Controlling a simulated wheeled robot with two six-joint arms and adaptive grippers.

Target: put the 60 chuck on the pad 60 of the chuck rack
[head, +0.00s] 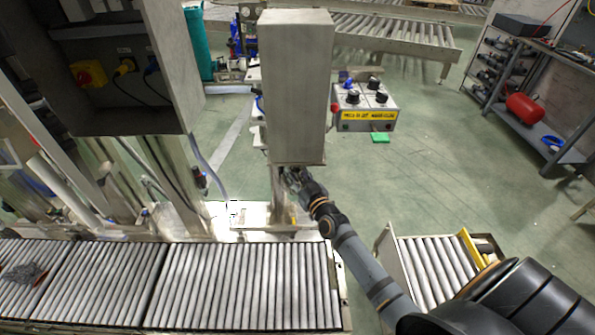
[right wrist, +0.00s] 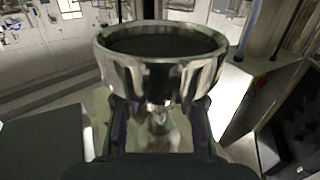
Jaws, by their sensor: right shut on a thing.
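My right gripper (head: 290,177) is at the end of my right arm in the head view, beside a steel post below a tall grey box. In the right wrist view my right gripper (right wrist: 160,118) is shut on a shiny, round metal chuck (right wrist: 162,70) with a dark open top. The chuck looks upright; no size mark can be read on it. In the head view the chuck cannot be made out. I cannot pick out the chuck rack or its pad 60 in either view. My left gripper is not in view.
The tall grey box (head: 297,85) stands just above my right gripper. A roller conveyor (head: 250,287) runs along the lower left. A control box (head: 362,108) with knobs and a yellow label is to the right. Green floor (head: 440,170) is open at the right.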

